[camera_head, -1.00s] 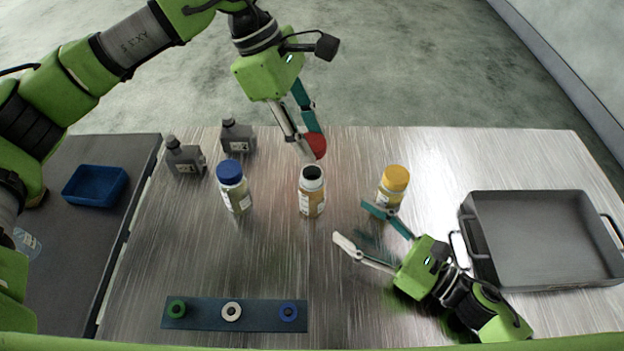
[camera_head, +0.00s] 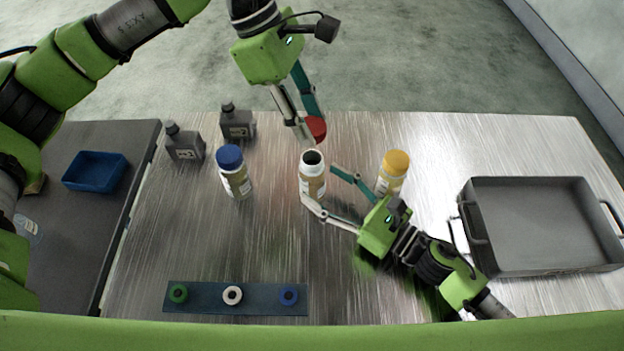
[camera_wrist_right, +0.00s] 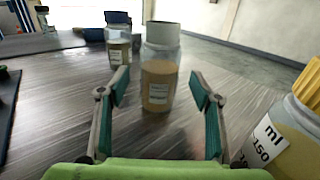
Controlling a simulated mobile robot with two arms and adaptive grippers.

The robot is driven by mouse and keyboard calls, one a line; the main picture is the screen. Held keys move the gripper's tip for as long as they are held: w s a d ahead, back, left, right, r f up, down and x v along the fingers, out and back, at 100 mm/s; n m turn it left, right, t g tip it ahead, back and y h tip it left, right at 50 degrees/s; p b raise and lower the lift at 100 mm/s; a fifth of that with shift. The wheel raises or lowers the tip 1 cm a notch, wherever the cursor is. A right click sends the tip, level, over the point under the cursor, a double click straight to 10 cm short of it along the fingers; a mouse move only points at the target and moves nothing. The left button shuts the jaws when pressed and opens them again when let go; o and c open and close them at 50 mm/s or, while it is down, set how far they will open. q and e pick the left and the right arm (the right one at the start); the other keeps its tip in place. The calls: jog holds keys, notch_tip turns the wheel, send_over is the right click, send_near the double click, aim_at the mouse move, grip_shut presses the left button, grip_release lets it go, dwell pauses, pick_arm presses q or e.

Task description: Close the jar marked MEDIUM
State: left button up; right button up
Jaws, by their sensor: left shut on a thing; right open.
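An open jar (camera_head: 312,178) stands upright in the middle of the table, its dark mouth showing. Its label is too small to read for certain. It also shows in the right wrist view (camera_wrist_right: 160,75), centred beyond the fingers. My left gripper (camera_head: 307,132) is shut on a red lid (camera_head: 317,128) and holds it just behind and above the open jar. My right gripper (camera_head: 318,189) is open, with its fingertips close to the jar's right and front sides. In the right wrist view its two fingers (camera_wrist_right: 160,102) are spread apart on either side of the jar.
A blue-lidded jar (camera_head: 233,172) stands left and a yellow-lidded jar (camera_head: 392,173) right. Two grey bottles (camera_head: 185,146) (camera_head: 237,124) stand back left. A strip with rings (camera_head: 260,299) lies in front. A grey tray (camera_head: 545,225) is right, a blue bin (camera_head: 95,171) left.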

aim_at(319, 159)
jog(key=shift+x, duration=2.05)
grip_shut()
pick_arm(q)
jog(key=shift+f, duration=2.45)
